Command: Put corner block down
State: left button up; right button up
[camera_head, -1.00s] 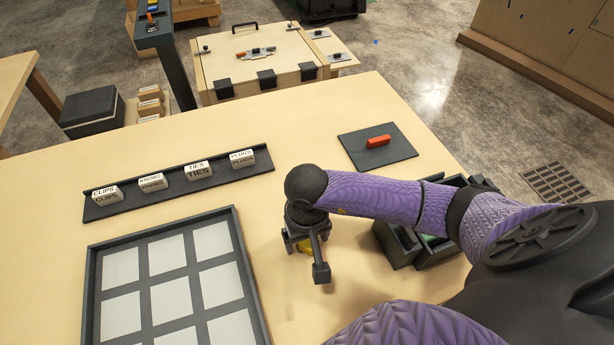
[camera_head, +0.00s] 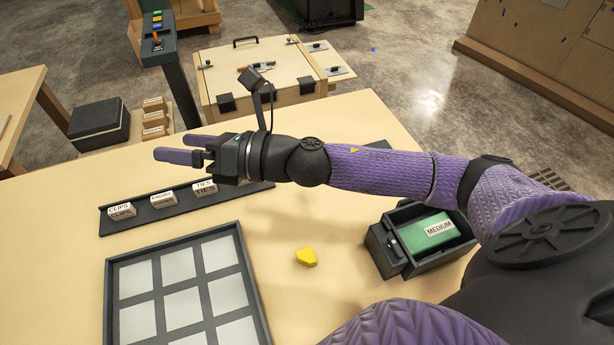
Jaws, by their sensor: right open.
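A small yellow corner block (camera_head: 306,257) lies on the wooden table (camera_head: 330,300), between the grid tray and the dark box. Nothing touches it. My right gripper (camera_head: 178,150) is open and empty. It is raised over the label rail at the table's far left, pointing left, well away from the block. My left gripper is not in view.
A dark-framed tray with white squares (camera_head: 238,262) lies front left. A dark rail (camera_head: 160,212) holds label blocks such as CLIPS (camera_head: 121,212). A dark box (camera_head: 405,262) holding a green MEDIUM block (camera_head: 436,230) stands right. My right arm hides the table's far part.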

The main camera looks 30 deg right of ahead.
jog(key=w+d+f+m+t+h, duration=0.1)
jog(key=w+d+f+m+h, duration=0.1)
jog(key=d+m+h, duration=0.3)
jog(key=w+d+f+m+h, duration=0.1)
jog(key=f+m+h, duration=0.15)
jog(key=m, duration=0.35)
jog(key=m+g+h+p, duration=0.2)
jog(key=m+g+h, duration=0.4)
jog(key=m+g, duration=0.7)
send_near(311, 255)
notch_tip(311, 255, down, 9)
jog(key=b, duration=0.3)
jog(key=shift+a+f, duration=0.15)
jog(key=shift+f, duration=0.05)
jog(key=shift+c, duration=0.4)
jog(key=shift+r, duration=0.1)
jog(key=c, duration=1.2)
pick_arm(q)
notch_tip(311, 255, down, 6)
jog(key=b, duration=0.5)
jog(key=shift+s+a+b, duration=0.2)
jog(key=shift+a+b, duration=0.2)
pick_arm(e)
jog(key=w+a+r+m, duration=0.2)
jog(key=r+m, duration=0.5)
jog(key=r, duration=0.2)
jog(key=w+a+r+m, duration=0.2)
jog(key=r+m, duration=0.6)
jog(key=r, duration=0.1)
jog(key=shift+w+r, duration=0.3)
